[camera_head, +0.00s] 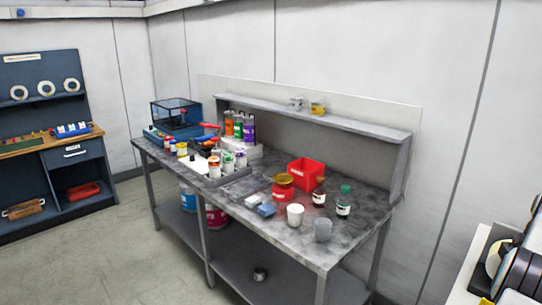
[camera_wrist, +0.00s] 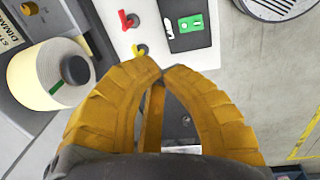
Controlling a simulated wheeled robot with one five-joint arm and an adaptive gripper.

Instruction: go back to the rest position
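My gripper (camera_wrist: 159,73) shows in the wrist view with two yellow fingers whose tips meet. It looks shut, and nothing shows between the tips. It is in front of a machine with a light control panel (camera_wrist: 118,38), apart from it as far as I can tell. The panel has a red switch (camera_wrist: 128,20), a yellow switch (camera_wrist: 140,50) and a green-faced unit (camera_wrist: 187,24). A cream label roll (camera_wrist: 40,72) with a black knob (camera_wrist: 75,69) is to the left. My gripper is not in the head view.
In the head view, a grey workbench (camera_head: 340,245) holds bottles, cups and a red bin (camera_head: 306,172). A blue cabinet (camera_head: 42,95) stands at the left. Black machine parts (camera_head: 518,272) stand at the right edge. The floor (camera_head: 110,240) at front left is clear.

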